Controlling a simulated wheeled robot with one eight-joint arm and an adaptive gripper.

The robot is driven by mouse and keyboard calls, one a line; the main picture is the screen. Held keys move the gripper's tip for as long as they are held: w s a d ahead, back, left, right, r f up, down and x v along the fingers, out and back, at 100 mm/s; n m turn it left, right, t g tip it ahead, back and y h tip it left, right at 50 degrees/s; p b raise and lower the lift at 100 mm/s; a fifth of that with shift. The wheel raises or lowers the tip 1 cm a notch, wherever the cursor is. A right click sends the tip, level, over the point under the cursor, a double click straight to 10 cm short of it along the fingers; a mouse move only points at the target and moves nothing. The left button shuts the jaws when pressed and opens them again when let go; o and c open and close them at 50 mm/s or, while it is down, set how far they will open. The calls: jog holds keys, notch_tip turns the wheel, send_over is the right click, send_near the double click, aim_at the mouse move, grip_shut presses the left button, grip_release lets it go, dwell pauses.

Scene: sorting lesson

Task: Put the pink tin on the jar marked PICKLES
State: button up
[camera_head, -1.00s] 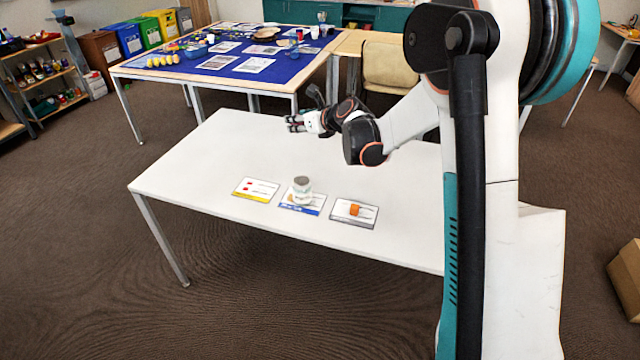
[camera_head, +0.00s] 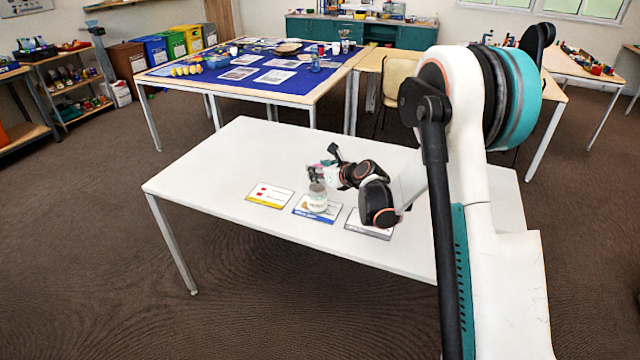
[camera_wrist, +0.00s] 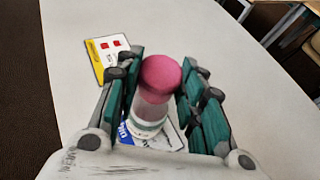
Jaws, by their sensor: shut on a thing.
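The pink tin (camera_wrist: 161,74) is between the two teal-padded fingers of my gripper (camera_wrist: 162,64) in the wrist view; the gripper is shut on it. A clear jar with a pale lid (camera_head: 317,196) stands upright on the blue-edged card in the head view. The jar (camera_wrist: 147,122) also shows just below the tin in the wrist view, partly hidden by it. I cannot read its label. In the head view my gripper (camera_head: 318,172) is above the jar, close to its top. I cannot tell whether tin and jar touch.
A yellow-edged card with red squares (camera_head: 270,195) lies left of the blue-edged card (camera_head: 304,212). A grey-edged card (camera_head: 368,229) lies to the right, partly hidden by my arm. The white table (camera_head: 215,168) is otherwise clear. A blue-topped table (camera_head: 235,86) with several items stands behind.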

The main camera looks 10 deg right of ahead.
jog(key=shift+f+b, duration=0.65)
jog(key=shift+f, duration=1.25)
jog(key=shift+f, duration=0.2)
jog(key=o, duration=1.1)
jog(key=shift+r, duration=0.1)
